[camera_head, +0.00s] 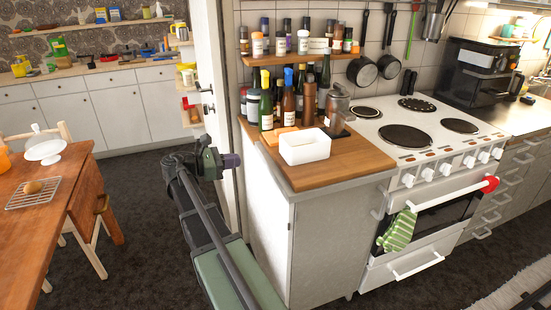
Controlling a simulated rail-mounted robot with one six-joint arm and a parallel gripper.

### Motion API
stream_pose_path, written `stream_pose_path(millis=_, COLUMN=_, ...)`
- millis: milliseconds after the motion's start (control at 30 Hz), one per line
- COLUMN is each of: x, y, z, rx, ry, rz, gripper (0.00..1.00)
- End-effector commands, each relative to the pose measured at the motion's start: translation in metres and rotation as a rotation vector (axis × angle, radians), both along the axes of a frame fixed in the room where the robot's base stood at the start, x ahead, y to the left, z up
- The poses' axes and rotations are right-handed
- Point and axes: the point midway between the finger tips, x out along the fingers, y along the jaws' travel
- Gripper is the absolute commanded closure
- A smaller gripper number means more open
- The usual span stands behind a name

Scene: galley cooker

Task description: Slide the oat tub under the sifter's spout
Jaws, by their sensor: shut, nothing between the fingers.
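A white, open-topped rectangular tub (304,147) sits on the wooden worktop left of the cooker, near its front. I take it for the oat tub; its contents cannot be made out. A grey metallic vessel (338,102) with a clear or dark lower part stands behind and to the right of it. It may be the sifter, but its spout is not clear at this size. My gripper (232,161) is shut and empty. It is left of the worktop cabinet, beside the white door edge, apart from the tub.
Several bottles (266,104) crowd the worktop behind the tub, under a spice shelf (300,54). The white cooker (420,140) adjoins on the right. The worktop's front strip (340,170) is bare. A wooden table (45,215) stands at left.

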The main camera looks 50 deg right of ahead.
Motion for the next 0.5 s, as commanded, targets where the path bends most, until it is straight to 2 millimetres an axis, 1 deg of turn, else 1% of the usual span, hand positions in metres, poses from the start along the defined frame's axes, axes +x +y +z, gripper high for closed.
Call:
stream_pose_path(millis=33, x=0.004, y=-0.007, z=0.003, rx=-0.014, ry=0.070, rz=-0.009, gripper=1.00)
stream_pose_path(millis=133, x=0.003, y=-0.010, z=0.012, rx=-0.027, ry=0.143, rz=-0.019, gripper=1.00)
stream_pose_path(millis=233, x=0.002, y=-0.010, z=0.013, rx=-0.026, ry=0.145, rz=-0.019, gripper=1.00)
stream_pose_path(millis=333, x=-0.003, y=-0.016, z=0.013, rx=-0.025, ry=0.143, rz=-0.020, gripper=1.00)
stream_pose_path(millis=467, x=-0.014, y=-0.033, z=0.013, rx=-0.026, ry=0.142, rz=-0.021, gripper=1.00)
stream_pose_path(millis=500, x=-0.019, y=-0.040, z=0.013, rx=-0.025, ry=0.141, rz=-0.021, gripper=1.00)
